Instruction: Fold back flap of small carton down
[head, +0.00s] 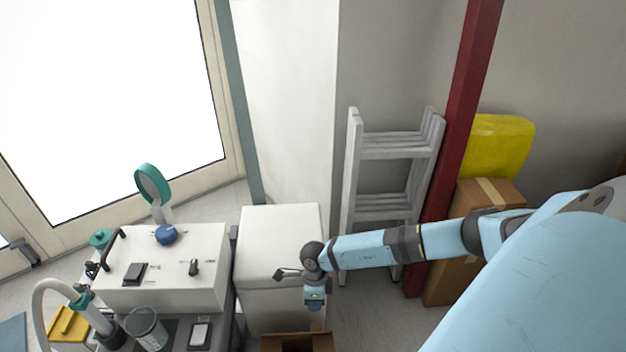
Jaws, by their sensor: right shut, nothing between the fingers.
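A small brown carton (297,342) shows at the bottom edge of the head view, cut off by the frame. Its top looks open with a dark inside. My right gripper (316,308) points down just above the carton's back edge. It is shut with nothing in it. A narrow tan piece below the gripper may be part of the carton's back flap; I cannot tell its angle or whether the gripper touches it. The carton's front and other flaps are out of frame. My left gripper is not in view.
A white cabinet (279,232) stands behind the carton. To the left is a white unit (165,262) with a blue knob and a clear cup (146,328). A grey ladder (397,147), a red post (462,130) and a larger carton (448,279) stand at the right.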

